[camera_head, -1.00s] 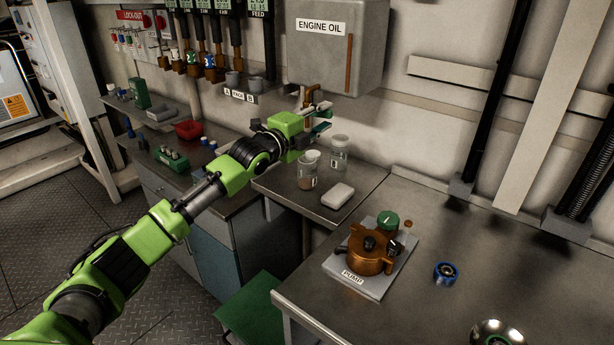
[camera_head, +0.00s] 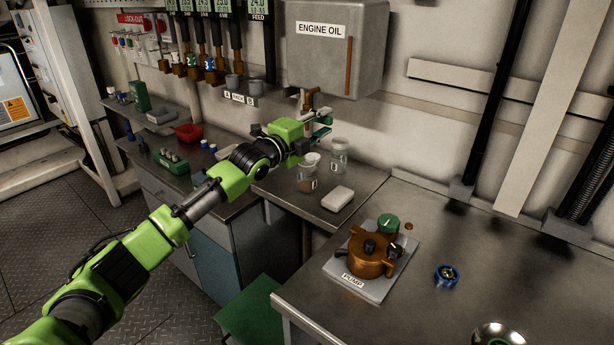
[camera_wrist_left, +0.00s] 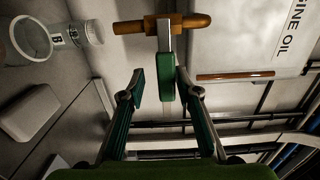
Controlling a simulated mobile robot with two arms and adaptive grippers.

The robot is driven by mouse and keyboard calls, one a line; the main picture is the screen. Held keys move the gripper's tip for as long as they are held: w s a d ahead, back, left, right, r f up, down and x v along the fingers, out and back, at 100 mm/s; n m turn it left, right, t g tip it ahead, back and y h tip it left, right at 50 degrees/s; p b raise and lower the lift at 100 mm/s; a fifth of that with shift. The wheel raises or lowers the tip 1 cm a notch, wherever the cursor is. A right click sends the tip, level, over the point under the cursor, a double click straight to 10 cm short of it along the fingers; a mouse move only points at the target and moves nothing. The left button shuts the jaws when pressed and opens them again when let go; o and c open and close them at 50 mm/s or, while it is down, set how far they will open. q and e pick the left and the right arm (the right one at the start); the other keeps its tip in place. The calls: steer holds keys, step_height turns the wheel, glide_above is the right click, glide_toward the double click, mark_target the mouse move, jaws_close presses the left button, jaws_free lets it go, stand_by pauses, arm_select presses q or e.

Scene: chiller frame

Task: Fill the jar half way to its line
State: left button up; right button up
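The grey engine oil tank (camera_head: 335,50) hangs on the wall with a brass tap (camera_head: 310,98) below it. The tap and its green-ended lever (camera_wrist_left: 166,80) show in the left wrist view. My left gripper (camera_head: 318,128) is at the tap. Its two green-padded fingers (camera_wrist_left: 161,86) are open, with the lever end between them and gaps showing at both sides. The front jar's fill line is too small to read. My right gripper is out of view.
A white block (camera_head: 338,198) lies on the bench beside the jars. A brass pump (camera_head: 369,255) on a plate and a blue ring (camera_head: 447,274) sit on the nearer worktop. A red bowl (camera_head: 188,132) is on the left bench.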

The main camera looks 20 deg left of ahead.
arm_select(q)
steer(key=shift+r+p, duration=2.1)
steer(key=shift+r, duration=0.35)
steer(key=shift+f, duration=0.1)
stand_by(5.4)
